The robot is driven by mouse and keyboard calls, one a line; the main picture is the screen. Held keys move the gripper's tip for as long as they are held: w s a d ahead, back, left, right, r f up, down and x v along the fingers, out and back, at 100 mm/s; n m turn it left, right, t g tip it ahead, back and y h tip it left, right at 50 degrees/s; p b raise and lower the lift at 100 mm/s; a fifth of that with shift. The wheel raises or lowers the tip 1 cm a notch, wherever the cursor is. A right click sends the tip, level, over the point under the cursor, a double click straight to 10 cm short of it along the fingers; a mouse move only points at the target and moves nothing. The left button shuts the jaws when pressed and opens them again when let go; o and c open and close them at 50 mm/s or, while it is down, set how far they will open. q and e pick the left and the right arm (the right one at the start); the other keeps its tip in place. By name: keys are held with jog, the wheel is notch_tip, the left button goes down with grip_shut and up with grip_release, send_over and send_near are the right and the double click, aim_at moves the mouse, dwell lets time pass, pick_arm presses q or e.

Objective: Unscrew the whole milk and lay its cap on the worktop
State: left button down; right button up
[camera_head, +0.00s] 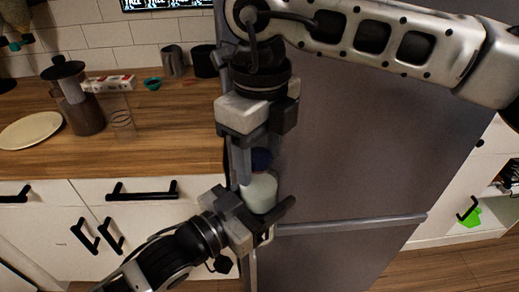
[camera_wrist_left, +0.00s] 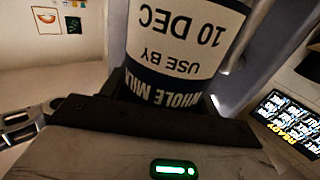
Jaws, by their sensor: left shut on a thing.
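The whole milk (camera_head: 260,190) is a pale bottle with a dark blue cap (camera_head: 262,159), upright in front of the grey fridge door in the head view. My left gripper (camera_head: 266,206) is shut around the bottle from the lower left. In the left wrist view the bottle's label (camera_wrist_left: 182,40) reads WHOLE MILK, upside down, close beyond the gripper. My right gripper (camera_head: 254,162) points down from above, with one finger beside the cap. The other finger is hidden, so I cannot tell whether it grips the cap.
The wooden worktop (camera_head: 170,145) on the left has bare room near its front edge. A plate (camera_head: 30,130), a brown grinder-like jar (camera_head: 78,108), a clear glass (camera_head: 121,118) and dark cups stand on it. The grey fridge (camera_head: 350,150) is close behind both grippers.

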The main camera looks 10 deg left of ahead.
notch_tip(320, 180, up, 4)
jog(key=shift+r, duration=0.3)
jog(key=shift+c, duration=0.6)
notch_tip(320, 180, up, 2)
jog(key=m, duration=0.5)
jog(key=shift+w, duration=0.1)
jog(key=m, duration=0.2)
jog(key=r+m, duration=0.1)
jog(key=m, duration=0.1)
jog(key=shift+a+r, duration=0.1)
jog(key=shift+r, duration=0.05)
jog(key=shift+m, duration=0.3)
jog(key=shift+f, duration=3.95)
